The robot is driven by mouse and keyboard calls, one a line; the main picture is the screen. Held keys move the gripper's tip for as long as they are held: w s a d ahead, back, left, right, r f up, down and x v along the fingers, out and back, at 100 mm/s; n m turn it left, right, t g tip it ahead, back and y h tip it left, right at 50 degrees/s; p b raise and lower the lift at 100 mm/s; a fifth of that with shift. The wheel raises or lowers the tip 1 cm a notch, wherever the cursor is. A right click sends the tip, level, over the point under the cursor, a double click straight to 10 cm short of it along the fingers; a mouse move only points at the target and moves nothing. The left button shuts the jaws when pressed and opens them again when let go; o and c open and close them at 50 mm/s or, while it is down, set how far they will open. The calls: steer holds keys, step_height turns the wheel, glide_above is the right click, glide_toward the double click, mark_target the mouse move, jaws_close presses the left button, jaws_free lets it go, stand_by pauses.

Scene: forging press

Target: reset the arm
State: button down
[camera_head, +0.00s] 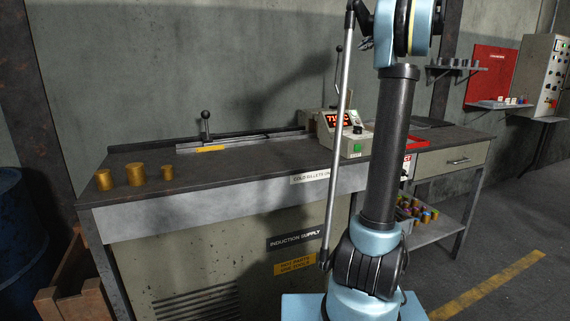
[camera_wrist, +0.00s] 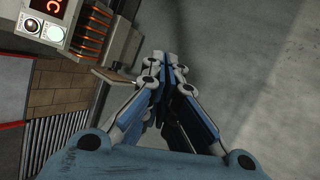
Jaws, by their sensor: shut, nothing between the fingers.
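My gripper (camera_wrist: 165,62) shows in the wrist view, its fingers drawn together with nothing between them. It is away from any object, with the grey floor or wall surface behind it. In the head view my blue and black arm stands upright in front of the workbench (camera_head: 240,180). My gripper is out of the head view, above its top edge.
Several brass billets (camera_head: 136,174) stand at the bench's left end. A control box (camera_head: 350,135) with a red display stands mid-bench, partly behind my arm. A blue drum (camera_head: 20,240) and a wooden crate (camera_head: 75,290) are at left. Open floor (camera_head: 510,260) lies at right.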

steer(key=s+a+f+n+g+h, duration=0.25)
steer(key=s+a+f, duration=0.55)
steer(key=s+f, duration=0.45)
steer(key=s+a+f+n+g+h, duration=0.1)
steer(key=s+a+f+n+g, duration=0.15)
steer(key=s+a+f, duration=0.75)
steer(key=s+d+f+n+h, duration=0.2)
steer(key=s+f, duration=1.1)
steer(key=f, duration=0.3)
steer(key=s+d+f+n+g+h, duration=0.1)
steer(key=s+d+f+n+h, duration=0.1)
steer(key=s+f, duration=1.2)
step_height(320, 180, down, 2)
steer(key=shift+h, duration=0.45)
steer(key=shift+d, duration=0.1)
steer(key=shift+w+f, duration=0.2)
steer(key=shift+w, duration=0.25)
